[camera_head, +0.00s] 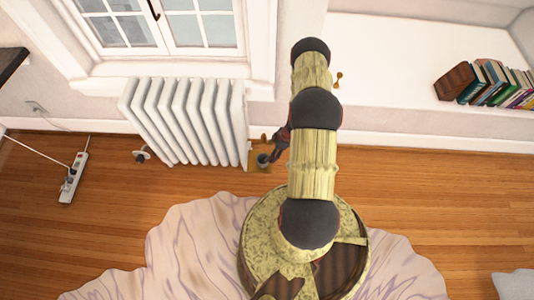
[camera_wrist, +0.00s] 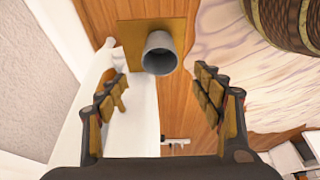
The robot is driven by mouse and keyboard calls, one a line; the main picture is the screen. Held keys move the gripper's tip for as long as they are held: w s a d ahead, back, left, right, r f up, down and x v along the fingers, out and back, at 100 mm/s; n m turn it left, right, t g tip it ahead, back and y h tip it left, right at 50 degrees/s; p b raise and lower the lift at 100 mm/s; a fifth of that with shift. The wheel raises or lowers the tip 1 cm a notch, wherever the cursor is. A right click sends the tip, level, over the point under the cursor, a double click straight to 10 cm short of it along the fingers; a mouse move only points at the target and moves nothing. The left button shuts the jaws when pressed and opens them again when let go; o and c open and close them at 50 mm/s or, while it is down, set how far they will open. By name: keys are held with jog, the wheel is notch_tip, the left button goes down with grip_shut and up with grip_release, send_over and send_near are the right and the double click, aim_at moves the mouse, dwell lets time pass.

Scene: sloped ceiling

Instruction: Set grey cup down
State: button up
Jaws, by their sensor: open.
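The grey cup (camera_wrist: 161,52) stands on a small brown square surface (camera_wrist: 130,32) in the wrist view, with its open mouth facing my camera. My gripper (camera_wrist: 160,85) is open, its two fingers spread wide to either side below the cup. The cup appears just beyond the fingertips, with nothing held between them. In the head view my gripper (camera_head: 277,148) is small and dark beside the cup (camera_head: 262,159), by the right end of the radiator. Part of the brown surface (camera_head: 259,168) shows under the cup there.
The white radiator (camera_head: 185,120) stands close to the left of the cup. A pale rug (camera_head: 195,245) lies in front, over a wooden floor (camera_head: 430,200). A power strip (camera_head: 74,177) lies at the far left. Books (camera_head: 490,83) stand on the white ledge at right.

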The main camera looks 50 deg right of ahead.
jog(key=w+d+r+h, duration=0.1)
jog(key=w+d+r, duration=0.25)
jog(key=r, duration=0.35)
jog(key=w+d+r+m+h, duration=0.1)
jog(key=w+d+r+h, duration=0.1)
jog(key=w+r, duration=0.3)
jog(key=w+d+r+h, duration=0.1)
jog(key=w+d+r, duration=0.1)
jog(key=r, duration=0.6)
jog(key=w+a+r+m+t+h, duration=0.1)
jog(key=w+a+r+h, duration=0.1)
jog(key=r, duration=1.1)
jog(key=w+a+r+m+h, duration=0.1)
jog(key=w+a+r+m, duration=0.15)
jog(key=r, duration=0.95)
jog(key=s+a+r+m, duration=0.1)
jog(key=s+a+r, duration=0.4)
jog(key=r, duration=0.4)
jog(key=s+a+r+m, duration=0.1)
jog(key=s+a+r, duration=0.1)
jog(key=a+r, duration=0.65)
jog(key=s+a+r+y, duration=0.2)
jog(key=s+a+r, duration=0.1)
jog(key=s+a, duration=0.6)
jog(key=s+a+r+m+t+y, duration=0.1)
jog(key=s+a+r, duration=0.3)
jog(key=s+a, duration=0.6)
jog(key=shift+s+y, duration=0.2)
jog(key=shift+y, duration=0.4)
